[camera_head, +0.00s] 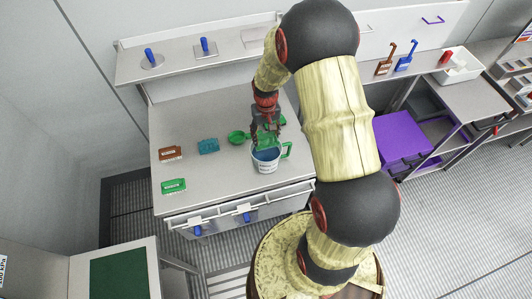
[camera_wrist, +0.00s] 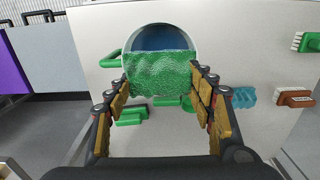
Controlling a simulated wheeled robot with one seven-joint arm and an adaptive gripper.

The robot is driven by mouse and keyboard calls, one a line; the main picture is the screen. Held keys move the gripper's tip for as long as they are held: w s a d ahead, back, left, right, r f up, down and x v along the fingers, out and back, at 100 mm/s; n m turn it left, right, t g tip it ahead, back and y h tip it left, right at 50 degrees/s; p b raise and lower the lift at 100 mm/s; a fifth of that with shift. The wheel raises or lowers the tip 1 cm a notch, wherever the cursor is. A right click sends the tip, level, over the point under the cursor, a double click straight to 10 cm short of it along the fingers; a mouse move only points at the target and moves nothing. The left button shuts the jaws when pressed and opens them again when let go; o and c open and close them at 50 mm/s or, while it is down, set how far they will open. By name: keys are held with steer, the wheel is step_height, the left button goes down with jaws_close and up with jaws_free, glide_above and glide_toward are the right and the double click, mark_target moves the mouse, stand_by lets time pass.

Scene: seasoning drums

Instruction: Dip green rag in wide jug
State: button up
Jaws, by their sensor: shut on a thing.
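The wide jug (camera_head: 265,163) is white with a green handle and stands upright near the table's front right. Blue liquid shows inside its round mouth, and the jug is also in the wrist view (camera_wrist: 127,42). My gripper (camera_head: 265,128) is above the jug's far side and shut on the green rag (camera_head: 263,141). In the wrist view, the rag (camera_wrist: 160,73) spans between the fingertips of my gripper (camera_wrist: 160,86) and covers part of the jug's mouth. I cannot tell whether the rag's lower edge touches the liquid.
Left of the jug are a green scoop (camera_head: 237,137), a teal object (camera_head: 208,146), a brown brush (camera_head: 170,153) and a green brush (camera_head: 173,186). Another green object (camera_wrist: 130,117) lies behind the jug. A shelf (camera_head: 180,62) runs along the table's back. The table's left back is clear.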

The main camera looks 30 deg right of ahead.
mark_target(266, 135)
steer(key=shift+r, duration=0.1)
steer(key=shift+r+p, duration=1.15)
steer(key=shift+r, duration=0.8)
